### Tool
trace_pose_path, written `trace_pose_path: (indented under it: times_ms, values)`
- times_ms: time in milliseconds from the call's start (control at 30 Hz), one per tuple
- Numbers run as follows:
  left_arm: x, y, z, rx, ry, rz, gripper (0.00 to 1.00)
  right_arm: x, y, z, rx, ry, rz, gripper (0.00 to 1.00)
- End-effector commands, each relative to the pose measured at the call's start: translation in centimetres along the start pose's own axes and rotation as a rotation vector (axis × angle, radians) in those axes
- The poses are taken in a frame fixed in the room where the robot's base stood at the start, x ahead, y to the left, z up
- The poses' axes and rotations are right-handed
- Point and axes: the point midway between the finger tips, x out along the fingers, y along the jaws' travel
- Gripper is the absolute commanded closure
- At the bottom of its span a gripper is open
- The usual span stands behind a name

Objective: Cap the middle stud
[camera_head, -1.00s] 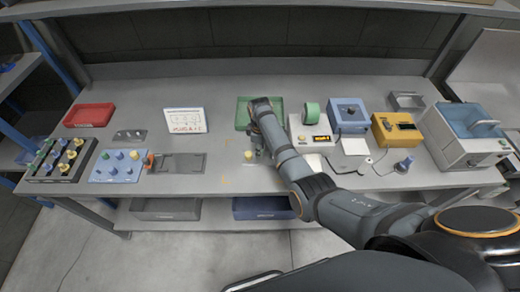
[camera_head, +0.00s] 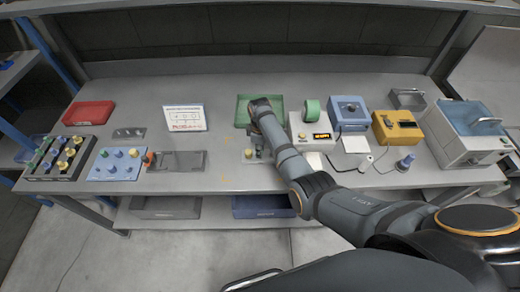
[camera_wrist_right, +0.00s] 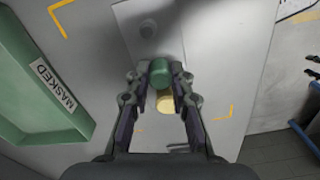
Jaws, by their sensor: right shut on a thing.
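A green cap (camera_wrist_right: 159,72) is between the fingertips of my right gripper (camera_wrist_right: 160,88), which is shut on it. The grey stud plate (camera_wrist_right: 190,30) lies below on the bench. A bare stud (camera_wrist_right: 148,28) shows at its far end in the right wrist view. A yellow cap (camera_wrist_right: 165,102) sits at the near end, close to the green one. The green cap appears over the middle position, between these two; I cannot tell whether it touches the middle stud, which is hidden. In the head view the yellow cap (camera_head: 249,153) shows beside my right arm. My left gripper is not in view.
A green tray (camera_wrist_right: 62,112) labelled MASKED lies left of the plate. Left along the bench are a blue board (camera_head: 104,176) with studs, a black cap rack (camera_head: 42,166) and a red tray (camera_head: 108,106). A tape roll and boxed devices stand to the right.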

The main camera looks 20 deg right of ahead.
Motion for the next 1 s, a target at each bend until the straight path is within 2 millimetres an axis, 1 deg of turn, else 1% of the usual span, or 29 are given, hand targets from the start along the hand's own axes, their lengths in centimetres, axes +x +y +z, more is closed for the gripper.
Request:
trace_pose_path:
  times_ms: [500,700,733,900,933,1000]
  values:
    - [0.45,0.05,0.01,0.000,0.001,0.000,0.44,0.82,0.02,0.00,0.000,0.000,0.001,0.90]
    - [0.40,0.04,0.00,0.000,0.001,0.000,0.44,0.78,0.02,0.00,0.000,0.000,0.001,0.90]
    - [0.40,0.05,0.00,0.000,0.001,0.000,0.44,0.78,0.01,0.00,0.000,0.000,0.001,0.77]
    - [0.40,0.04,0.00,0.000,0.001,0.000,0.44,0.78,0.01,0.00,0.000,0.000,0.000,0.54]
    - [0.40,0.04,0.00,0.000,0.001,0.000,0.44,0.78,0.01,0.00,0.000,0.000,0.000,0.52]
    - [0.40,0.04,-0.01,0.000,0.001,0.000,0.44,0.78,0.01,0.00,0.000,0.000,0.000,0.52]
